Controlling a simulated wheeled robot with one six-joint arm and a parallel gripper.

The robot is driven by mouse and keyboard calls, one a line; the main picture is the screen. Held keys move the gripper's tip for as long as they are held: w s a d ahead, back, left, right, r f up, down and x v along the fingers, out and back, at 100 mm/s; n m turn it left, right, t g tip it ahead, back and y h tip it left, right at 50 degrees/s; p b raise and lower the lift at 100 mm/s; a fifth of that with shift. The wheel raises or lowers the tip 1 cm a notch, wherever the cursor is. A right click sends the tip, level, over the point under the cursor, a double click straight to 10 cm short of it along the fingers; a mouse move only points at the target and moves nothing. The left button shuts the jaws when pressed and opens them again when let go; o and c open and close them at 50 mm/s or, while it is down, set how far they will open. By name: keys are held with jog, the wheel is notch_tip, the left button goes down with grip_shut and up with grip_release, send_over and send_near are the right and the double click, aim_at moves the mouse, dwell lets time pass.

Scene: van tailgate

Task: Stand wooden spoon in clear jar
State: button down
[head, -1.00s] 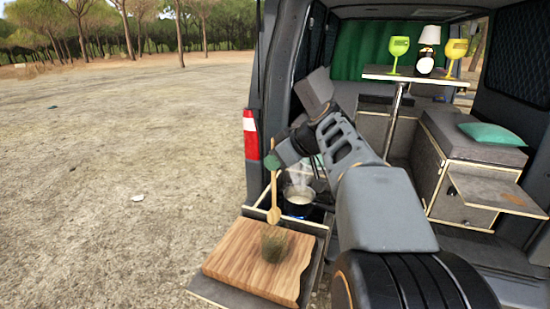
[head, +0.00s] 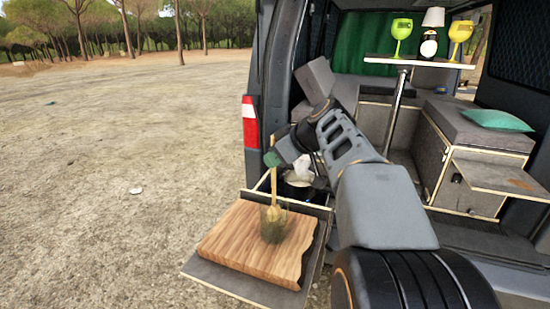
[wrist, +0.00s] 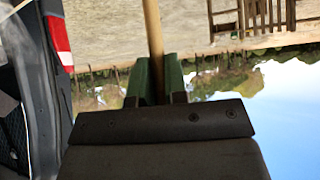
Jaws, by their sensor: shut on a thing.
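The wooden spoon (head: 274,188) is upright in the head view, bowl end down. My gripper (head: 272,159) is shut on the upper handle. In the wrist view the handle (wrist: 152,32) runs between the green fingers of my gripper (wrist: 154,75). The clear jar (head: 272,232) stands upright on the wooden board. The spoon's bowl shows within the outline of the jar's upper part and looks to be inside it. I cannot tell whether it touches the bottom.
The wooden cutting board (head: 235,243) lies on a pull-out shelf (head: 216,277) at the van's tail. A pot (head: 299,180) is behind, partly hidden by my arm. A small table (head: 420,62) with green goblets stands inside the van.

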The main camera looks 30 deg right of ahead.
jog(key=shift+f, duration=0.1)
jog(key=c, duration=1.1)
grip_release()
jog(key=v, duration=1.3)
jog(key=shift+s+d+r+b, duration=0.15)
jog(key=shift+s+r+b, duration=0.1)
jog(key=shift+b, duration=0.1)
